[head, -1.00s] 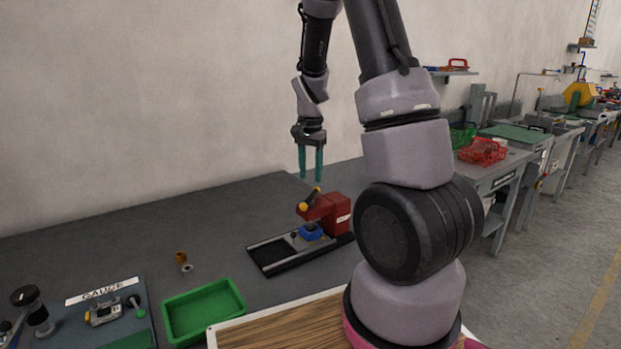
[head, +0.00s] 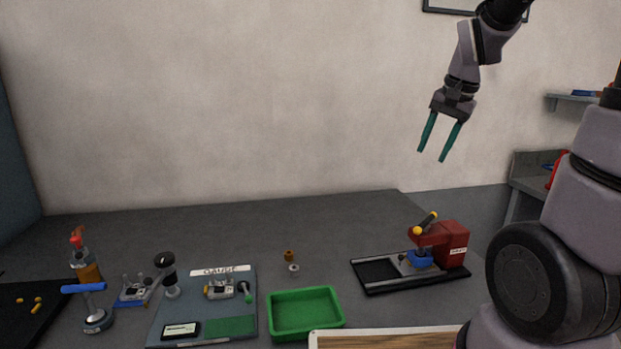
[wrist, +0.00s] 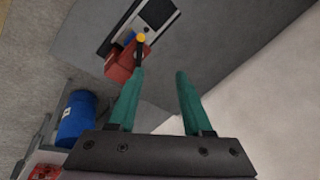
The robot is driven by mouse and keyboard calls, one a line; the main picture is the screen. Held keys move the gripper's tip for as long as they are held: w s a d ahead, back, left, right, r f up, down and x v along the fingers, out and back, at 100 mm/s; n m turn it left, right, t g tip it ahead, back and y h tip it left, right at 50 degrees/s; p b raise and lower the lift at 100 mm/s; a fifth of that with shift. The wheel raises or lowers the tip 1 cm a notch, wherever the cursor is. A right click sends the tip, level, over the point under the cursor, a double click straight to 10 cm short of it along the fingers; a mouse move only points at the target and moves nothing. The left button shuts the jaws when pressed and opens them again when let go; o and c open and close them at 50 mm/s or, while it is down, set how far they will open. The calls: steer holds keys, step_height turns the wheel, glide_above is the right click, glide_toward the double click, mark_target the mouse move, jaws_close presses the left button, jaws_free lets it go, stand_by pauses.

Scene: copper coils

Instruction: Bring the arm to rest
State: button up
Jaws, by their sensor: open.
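My gripper (head: 433,152) hangs in the air above the back right of the grey table, in front of the wall. Its two teal fingers are apart with nothing between them. It also shows open and empty in the wrist view (wrist: 158,75). Below it in the head view stands a red press (head: 453,238) with a yellow-knobbed lever and a blue part, on a dark base. In the wrist view the red press (wrist: 122,62) lies beyond the left finger, well apart from it.
A green tray (head: 305,312) sits at the table's front middle, with a small copper coil (head: 289,256) and a pale ring (head: 294,269) behind it. A gauge board (head: 160,310) and small tools stand to the left. The back of the table is clear. A blue drum (wrist: 76,118) shows in the wrist view.

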steer(key=s+a+r+n+t, duration=0.1)
steer(key=s+r+t, duration=0.1)
steer(key=s+r, duration=0.2)
steer(key=s+a+r+n+t, duration=0.2)
steer(key=s+r, duration=0.3)
steer(key=s, duration=0.4)
steer(key=shift+s+a+n, duration=0.15)
steer(key=shift+a+n, duration=0.15)
stand_by(1.3)
